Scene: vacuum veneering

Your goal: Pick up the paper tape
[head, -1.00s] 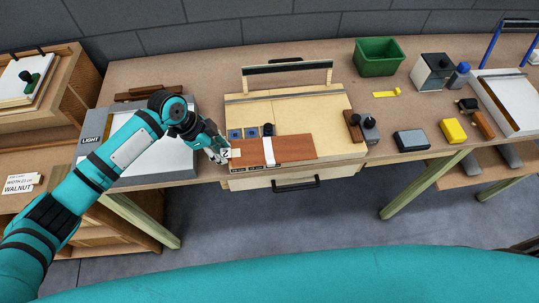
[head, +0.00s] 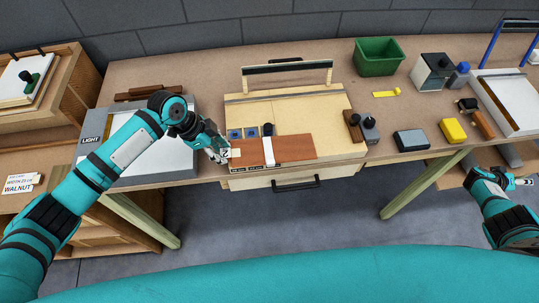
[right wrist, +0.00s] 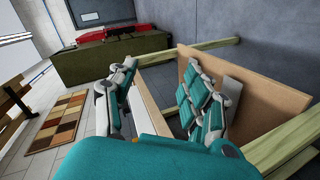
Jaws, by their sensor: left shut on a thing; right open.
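I cannot make out the paper tape for certain. A white strip (head: 268,150) with a dark end lies across the reddish-brown veneer (head: 295,148) at the front of the pale board and may be tape or a straightedge. My left gripper (head: 222,153) is shut at the veneer's left end, by a small pale patch; its fingertips are partly hidden. My right gripper (head: 525,182) is at the right edge of the head view, below and in front of the bench. In the right wrist view (right wrist: 165,90) its fingers are spread and empty.
A green bin (head: 379,57), a yellow block (head: 453,131), a grey block (head: 411,140) and a small yellow tool (head: 386,94) stand on the bench right of the board. A bench leg (head: 425,182) is left of my right arm. The right wrist view shows a tan panel (right wrist: 240,88) close by.

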